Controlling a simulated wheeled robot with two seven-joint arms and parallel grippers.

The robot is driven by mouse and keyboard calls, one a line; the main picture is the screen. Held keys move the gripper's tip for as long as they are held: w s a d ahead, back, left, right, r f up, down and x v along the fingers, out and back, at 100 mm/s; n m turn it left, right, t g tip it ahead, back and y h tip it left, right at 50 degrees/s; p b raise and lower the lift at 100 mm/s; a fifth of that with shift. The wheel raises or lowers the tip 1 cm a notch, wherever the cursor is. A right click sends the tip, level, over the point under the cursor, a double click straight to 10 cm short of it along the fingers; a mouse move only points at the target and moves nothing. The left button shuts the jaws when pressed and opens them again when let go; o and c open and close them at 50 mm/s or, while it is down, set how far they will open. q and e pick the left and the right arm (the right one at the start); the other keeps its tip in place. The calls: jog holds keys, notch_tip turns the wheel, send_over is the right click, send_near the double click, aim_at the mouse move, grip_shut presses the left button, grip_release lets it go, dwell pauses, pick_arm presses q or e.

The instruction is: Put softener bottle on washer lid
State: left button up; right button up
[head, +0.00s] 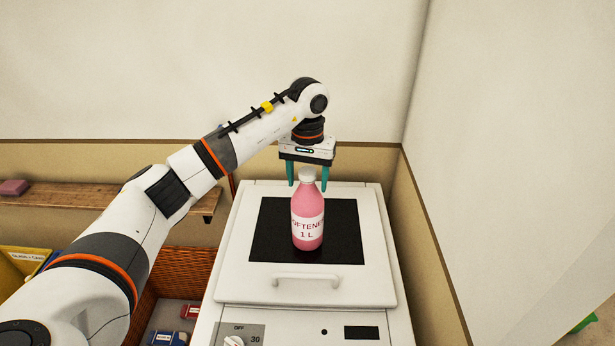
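The pink softener bottle (307,212) with a white cap stands upright on the dark panel of the washer lid (336,292). The lid is shut. My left gripper (307,184) points down from above at the bottle's cap. Its two teal fingers are apart, one on each side of the cap and behind it in the picture. I see a gap between the fingers and the cap, so the gripper looks open. My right gripper is not in view.
A wooden shelf (110,198) with a dark red block (14,187) is on the left wall. A wicker basket (192,271) with small boxes stands left of the washer. A wall rises close on the washer's right.

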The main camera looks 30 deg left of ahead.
pick_arm(q)
notch_tip(320, 180, up, 11)
jog(key=shift+f+b, duration=0.1)
jog(key=shift+b, duration=0.75)
jog(key=shift+r, duration=0.7)
